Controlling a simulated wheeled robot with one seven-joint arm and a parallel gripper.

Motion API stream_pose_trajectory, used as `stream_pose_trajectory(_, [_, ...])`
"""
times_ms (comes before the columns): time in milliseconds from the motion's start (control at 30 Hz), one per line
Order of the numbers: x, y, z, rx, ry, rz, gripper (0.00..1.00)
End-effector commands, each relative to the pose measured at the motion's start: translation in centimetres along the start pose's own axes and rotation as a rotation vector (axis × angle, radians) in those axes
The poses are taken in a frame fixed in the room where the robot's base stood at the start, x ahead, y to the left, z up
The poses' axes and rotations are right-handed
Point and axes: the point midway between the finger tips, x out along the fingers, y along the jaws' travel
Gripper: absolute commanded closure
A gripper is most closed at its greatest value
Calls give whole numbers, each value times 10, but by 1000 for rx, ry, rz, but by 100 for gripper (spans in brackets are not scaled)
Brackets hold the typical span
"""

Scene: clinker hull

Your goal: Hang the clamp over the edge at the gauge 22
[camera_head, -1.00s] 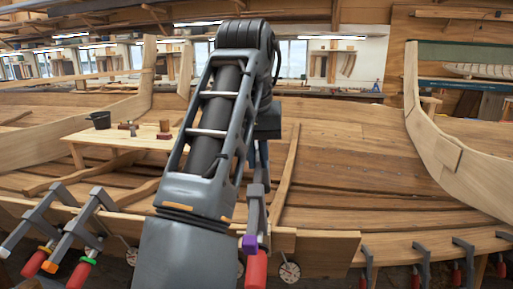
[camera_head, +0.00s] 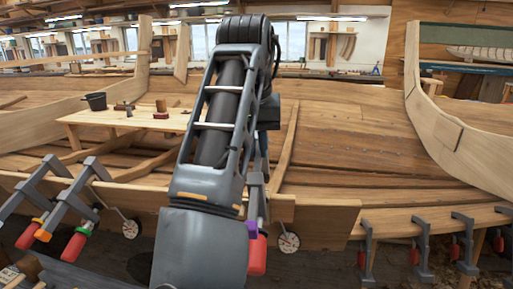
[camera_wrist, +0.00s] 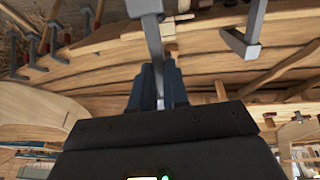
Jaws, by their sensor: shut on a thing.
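The clamp I hold (camera_head: 256,205) is a grey bar with a purple collar and a red handle at its lower end. In the head view it hangs upright in front of the plank edge (camera_head: 322,222). My gripper (camera_wrist: 158,88) is shut on the clamp's grey bar, which also shows in the wrist view (camera_wrist: 153,40). In the head view my arm mostly hides the gripper. A round dial gauge (camera_head: 288,242) is just right of the red handle, below the plank. Another gauge (camera_head: 130,228) is further left. Their numbers are too small to read.
Two clamps, one with an orange collar (camera_head: 42,234) and one with green (camera_head: 83,230), sit on the edge at left. Several clamps (camera_head: 422,245) hang on the right edge. A bench (camera_head: 140,119) with a dark bucket (camera_head: 96,101) stands inside the hull.

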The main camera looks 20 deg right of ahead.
Motion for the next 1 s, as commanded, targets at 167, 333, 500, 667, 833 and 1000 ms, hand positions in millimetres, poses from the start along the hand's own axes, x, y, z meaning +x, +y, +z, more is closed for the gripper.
stream_pose_trajectory(167, [22,0,2,0,-4,1,100])
stream_pose_trajectory(333, [38,1,2,-1,-8,3,100])
stream_pose_trajectory(500, [54,0,3,-2,-9,2,100])
stream_pose_trajectory(667, [68,1,3,-1,-10,4,100])
stream_pose_trajectory(833, [80,3,2,1,-11,8,100])
stream_pose_trajectory(1000, [89,2,1,0,-8,4,100])
